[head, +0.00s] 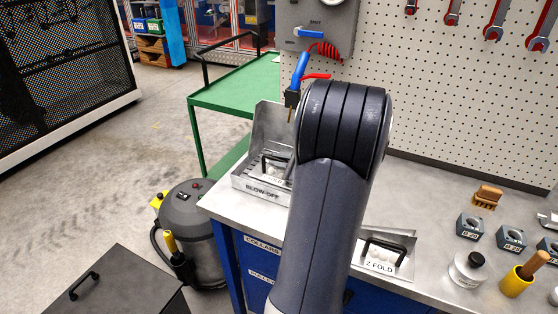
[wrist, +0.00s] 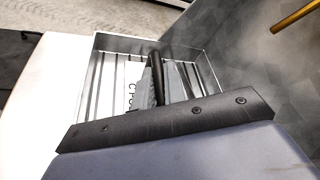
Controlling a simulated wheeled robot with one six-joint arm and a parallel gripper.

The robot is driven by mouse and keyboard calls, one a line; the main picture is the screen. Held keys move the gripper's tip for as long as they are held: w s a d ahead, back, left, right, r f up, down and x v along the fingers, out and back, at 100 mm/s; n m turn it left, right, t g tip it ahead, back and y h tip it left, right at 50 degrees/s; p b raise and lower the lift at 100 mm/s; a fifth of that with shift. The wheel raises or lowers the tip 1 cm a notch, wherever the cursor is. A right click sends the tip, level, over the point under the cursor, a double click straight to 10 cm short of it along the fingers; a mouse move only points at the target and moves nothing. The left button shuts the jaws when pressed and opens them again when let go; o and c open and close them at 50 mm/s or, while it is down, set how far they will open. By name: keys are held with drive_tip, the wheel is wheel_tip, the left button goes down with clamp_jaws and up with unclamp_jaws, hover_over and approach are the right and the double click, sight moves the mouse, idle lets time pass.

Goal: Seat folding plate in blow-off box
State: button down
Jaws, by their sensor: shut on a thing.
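The folding plate (head: 272,179), a pale plate with a black handle and a label ending in FOLD, is inside the metal blow-off box (head: 252,190) at the bench's left end. In the wrist view the plate (wrist: 142,92) stands out over the slatted floor of the box (wrist: 104,70), its lettering partly cut off. My gripper (wrist: 160,96) is shut on the plate's dark handle, over the box. In the head view my arm hides the gripper and the box's right part. I cannot tell whether the plate lies flat on the slats.
A blue-handled air gun (head: 300,70) with a red hose hangs above the box; its brass nozzle (wrist: 296,17) shows close by in the wrist view. A Z FOLD plate (head: 380,262) sits in a tray at the front. Blocks, a jar and a yellow cup stand at right.

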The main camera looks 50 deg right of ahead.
drive_tip(key=shift+f, duration=0.15)
drive_tip(key=c, duration=1.4)
unclamp_jaws()
drive_tip(key=shift+s, duration=0.1)
drive_tip(key=v, duration=1)
drive_tip(key=shift+s, duration=0.3)
drive_tip(key=x, duration=1)
drive_tip(key=shift+w, duration=0.4)
drive_tip(key=shift+r, duration=0.25)
drive_tip(key=shift+f, duration=0.2)
